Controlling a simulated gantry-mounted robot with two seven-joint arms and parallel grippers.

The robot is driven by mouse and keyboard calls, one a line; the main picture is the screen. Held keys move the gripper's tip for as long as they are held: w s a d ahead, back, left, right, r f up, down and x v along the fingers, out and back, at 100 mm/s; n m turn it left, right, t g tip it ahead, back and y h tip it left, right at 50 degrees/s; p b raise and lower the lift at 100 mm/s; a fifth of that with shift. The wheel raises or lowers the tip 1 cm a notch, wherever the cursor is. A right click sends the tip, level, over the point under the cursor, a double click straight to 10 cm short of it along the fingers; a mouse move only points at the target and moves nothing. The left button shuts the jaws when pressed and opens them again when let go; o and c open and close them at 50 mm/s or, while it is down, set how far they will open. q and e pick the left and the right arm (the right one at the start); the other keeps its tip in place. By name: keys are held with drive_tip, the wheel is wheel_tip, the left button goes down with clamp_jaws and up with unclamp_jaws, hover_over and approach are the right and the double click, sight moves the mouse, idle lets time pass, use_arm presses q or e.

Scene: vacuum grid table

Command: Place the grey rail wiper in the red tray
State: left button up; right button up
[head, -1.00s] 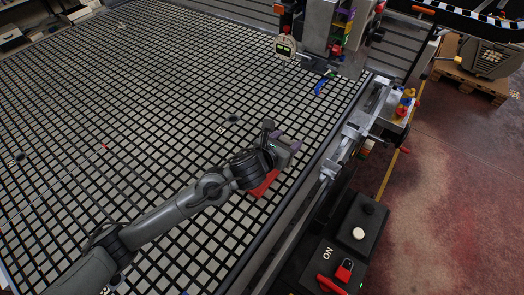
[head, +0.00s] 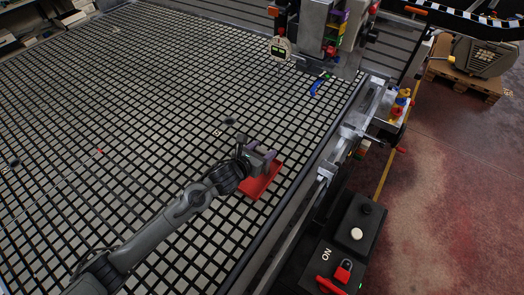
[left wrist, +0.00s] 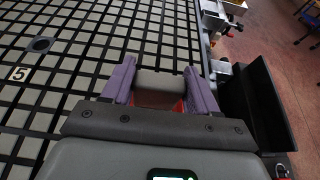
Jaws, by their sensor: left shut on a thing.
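My left gripper (head: 266,161) is over the red tray (head: 262,185), near the right edge of the grid table. Its purple fingers, which also show in the left wrist view (left wrist: 160,84), are shut on a grey block, the grey rail wiper (left wrist: 160,82). In the left wrist view the wiper spans between the two fingers, with a little red of the tray (left wrist: 181,106) showing below. The gripper hides part of the tray in the head view. I cannot tell whether the wiper touches the tray. My right gripper is not in view.
The black-and-grey grid table (head: 150,110) is mostly clear. A dial gauge (head: 281,48) and a blue-handled item (head: 319,86) are at the far right. A metal rail (head: 345,140) runs along the right edge, beside a control box with a red lock (head: 343,270).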

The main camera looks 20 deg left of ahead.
use_arm(q)
drive_tip(key=shift+f, duration=0.15)
drive_tip(key=o, duration=1)
drive_tip(key=shift+o, duration=0.2)
drive_tip(key=shift+r, duration=0.3)
drive_tip(key=v, duration=1.1)
drive_tip(key=shift+s+r+p, duration=0.2)
drive_tip(key=shift+s+p, duration=0.15)
drive_tip(key=shift+a, duration=0.1)
